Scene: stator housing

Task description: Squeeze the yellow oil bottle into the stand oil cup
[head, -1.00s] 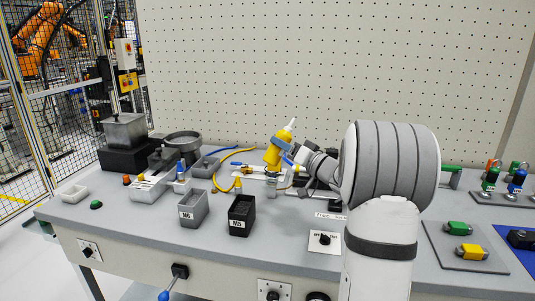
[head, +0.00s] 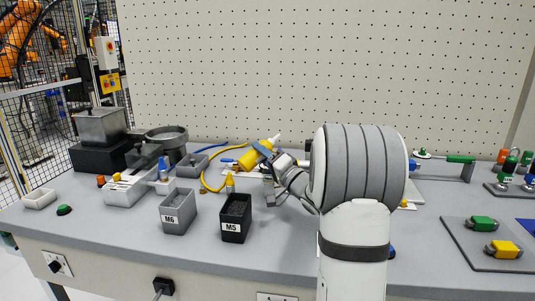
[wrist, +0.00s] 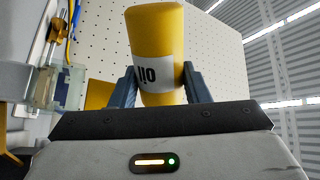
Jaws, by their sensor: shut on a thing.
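The yellow oil bottle (head: 256,154) is in my gripper above the bench in the head view, tilted, with its white nozzle at the upper right. My gripper (head: 271,158) is shut around its body. In the wrist view the bottle (wrist: 156,30) sits between the two blue-grey fingers of my gripper (wrist: 161,82), and its OIL label reads upside down. A small clear cup (wrist: 63,88), which looks like the stand oil cup, is at the left of the wrist view, apart from the bottle. In the head view my gripper and wrist partly hide the area below the bottle.
A grey M6 bin (head: 178,213) and a black M5 bin (head: 236,222) stand in front left of my gripper. A yellow hose (head: 204,178) curves behind them. A round grey bowl (head: 166,134) is at the back left. A plate with green and yellow connectors (head: 490,240) lies at the right.

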